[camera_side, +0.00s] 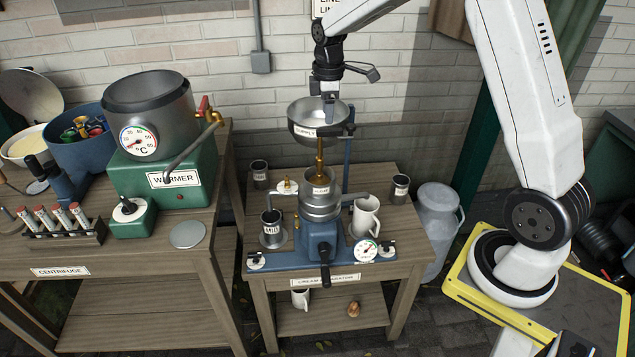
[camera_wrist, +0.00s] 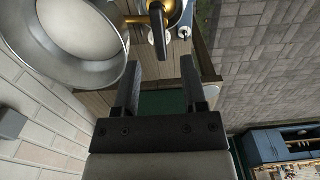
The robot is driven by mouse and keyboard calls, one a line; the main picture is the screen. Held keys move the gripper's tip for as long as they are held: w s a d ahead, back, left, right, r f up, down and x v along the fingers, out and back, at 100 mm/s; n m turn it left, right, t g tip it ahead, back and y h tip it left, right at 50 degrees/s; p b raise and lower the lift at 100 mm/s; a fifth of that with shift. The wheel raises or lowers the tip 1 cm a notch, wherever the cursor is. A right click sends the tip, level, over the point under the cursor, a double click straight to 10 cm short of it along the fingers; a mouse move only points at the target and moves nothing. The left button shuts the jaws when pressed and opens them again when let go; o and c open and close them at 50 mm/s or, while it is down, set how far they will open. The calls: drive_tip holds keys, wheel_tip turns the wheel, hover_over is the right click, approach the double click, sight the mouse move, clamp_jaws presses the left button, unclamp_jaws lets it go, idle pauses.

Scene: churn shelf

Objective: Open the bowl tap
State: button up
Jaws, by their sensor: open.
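The metal supply bowl (camera_side: 304,133), labelled SUPPLY, sits on a stand above the cream separator (camera_side: 320,205). A brass tap (camera_side: 320,148) hangs below the bowl. In the wrist view the bowl (camera_wrist: 112,72) fills the upper left, and the brass tap (camera_wrist: 172,12) with its dark lever (camera_wrist: 158,32) is at the top. My gripper (camera_side: 329,103) is at the bowl's back rim in the side view, pointing down. In the wrist view my gripper (camera_wrist: 160,62) is open and empty. The lever lies just beyond the fingertips, apart from them. The lever is hard to see in the side view.
A post (camera_side: 347,155) rises beside the bowl. A green warmer (camera_side: 165,180) stands on the left bench, a milk can (camera_side: 437,225) at right. The brick wall is close behind.

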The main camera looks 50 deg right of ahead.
sight(328, 129)
drive_tip(key=shift+f, duration=2.25)
drive_tip(key=shift+c, duration=0.2)
clamp_jaws()
